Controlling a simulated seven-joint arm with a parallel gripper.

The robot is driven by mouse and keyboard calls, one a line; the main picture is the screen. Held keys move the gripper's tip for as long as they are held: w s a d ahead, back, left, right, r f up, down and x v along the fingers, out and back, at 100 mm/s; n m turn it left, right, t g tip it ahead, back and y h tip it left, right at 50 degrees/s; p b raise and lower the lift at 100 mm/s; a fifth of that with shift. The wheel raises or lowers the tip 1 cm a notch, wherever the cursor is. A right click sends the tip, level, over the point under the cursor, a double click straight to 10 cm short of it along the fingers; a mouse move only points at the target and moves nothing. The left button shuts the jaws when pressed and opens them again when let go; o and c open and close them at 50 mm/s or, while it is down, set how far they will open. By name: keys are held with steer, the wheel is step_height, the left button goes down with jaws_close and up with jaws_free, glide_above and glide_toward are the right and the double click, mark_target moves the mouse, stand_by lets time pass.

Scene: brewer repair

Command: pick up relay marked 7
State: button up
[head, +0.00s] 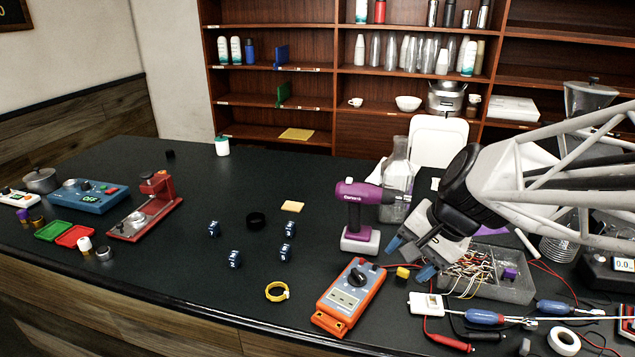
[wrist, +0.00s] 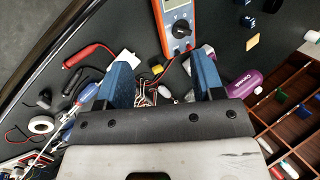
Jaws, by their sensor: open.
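Several small dark blue cubes with white marks, which look like the relays, stand in a loose group on the black counter left of centre. One is at the front left (head: 234,259), one at the back left (head: 214,229), one at the front right (head: 286,253) and one at the back right (head: 289,229). The marks are too small to read, so I cannot tell which is 7. Dark cubes (wrist: 247,21) also show at the wrist view's top edge. My gripper (head: 411,258) is open and empty, with blue fingertips, above the counter right of the cubes.
An orange multimeter (head: 349,297) and a purple drill (head: 356,206) stand between the cubes and my gripper. A grey parts tray (head: 510,289) with wires lies at right. A yellow tape ring (head: 277,291) and a black ring (head: 256,219) lie near the cubes.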

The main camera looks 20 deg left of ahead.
steer(key=w+a+f+m+g+y, duration=0.1)
steer(key=w+a+f+m+y, duration=0.15)
steer(key=w+a, duration=0.75)
steer(key=m+y, duration=0.6)
steer(key=m, duration=0.5)
glide_toward(216, 225)
steer(key=shift+x, duration=1)
steer(key=shift+w+a+f+m, duration=0.2)
steer(key=shift+a+m, duration=0.05)
steer(key=shift+a, duration=0.1)
steer(key=shift+x, duration=1.25)
steer(key=shift+x, duration=2.65)
steer(key=shift+s, duration=0.1)
